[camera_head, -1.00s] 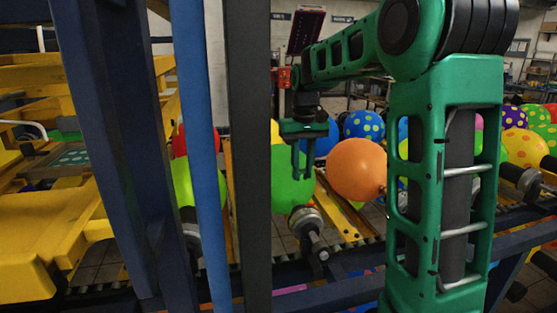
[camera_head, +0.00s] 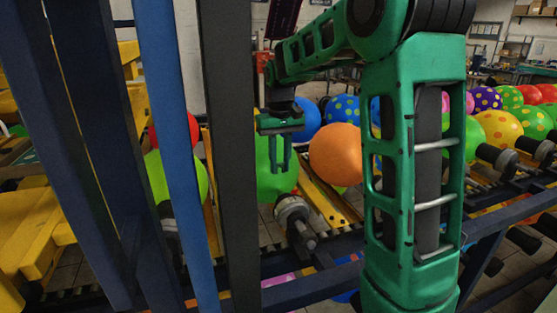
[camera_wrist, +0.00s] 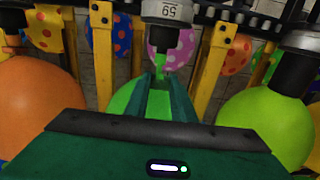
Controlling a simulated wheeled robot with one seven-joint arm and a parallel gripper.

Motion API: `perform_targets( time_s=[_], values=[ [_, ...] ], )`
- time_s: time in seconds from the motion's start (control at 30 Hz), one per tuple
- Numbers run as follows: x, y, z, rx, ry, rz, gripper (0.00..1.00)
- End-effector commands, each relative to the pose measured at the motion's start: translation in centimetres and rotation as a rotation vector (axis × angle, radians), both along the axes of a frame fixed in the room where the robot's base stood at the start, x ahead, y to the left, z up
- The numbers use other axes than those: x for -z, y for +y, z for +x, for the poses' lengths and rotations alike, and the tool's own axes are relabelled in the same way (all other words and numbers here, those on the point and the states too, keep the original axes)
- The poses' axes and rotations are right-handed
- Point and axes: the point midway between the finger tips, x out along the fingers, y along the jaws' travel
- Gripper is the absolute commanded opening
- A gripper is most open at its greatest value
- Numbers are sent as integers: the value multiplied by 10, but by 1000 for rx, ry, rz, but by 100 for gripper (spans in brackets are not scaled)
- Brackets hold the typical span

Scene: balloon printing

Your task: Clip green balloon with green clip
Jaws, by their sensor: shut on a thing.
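The green balloon (camera_head: 265,168) sits behind a metal nozzle holder in the head view, partly hidden by a dark post. In the wrist view the balloon (camera_wrist: 122,98) shows in part below the nozzle marked 59 (camera_wrist: 166,12). My green gripper (camera_head: 281,162) points down in front of the balloon in the head view. In the wrist view its two fingers (camera_wrist: 161,98) are shut on a bright green clip (camera_wrist: 159,104), in line with the nozzle. A bright green piece, probably the balloon's neck or the clip's end, shows just under the nozzle. Whether the clip touches the neck is unclear.
An orange balloon (camera_head: 335,154) and a lime-green balloon (camera_wrist: 268,125) flank the green one. Dark and blue posts (camera_head: 172,120) stand close in front at the left. A yellow frame (camera_head: 40,225) is at far left. Several patterned balloons stand at the right.

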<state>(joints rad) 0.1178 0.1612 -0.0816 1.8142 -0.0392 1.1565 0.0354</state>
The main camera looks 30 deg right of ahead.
Motion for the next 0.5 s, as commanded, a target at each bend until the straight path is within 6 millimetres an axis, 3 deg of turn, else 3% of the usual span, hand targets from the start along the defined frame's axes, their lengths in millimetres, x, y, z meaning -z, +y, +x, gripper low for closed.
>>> perform_targets(
  time_s=[0.5],
  values=[
    [27,-1,5,0,2,0,8]
  ],
)
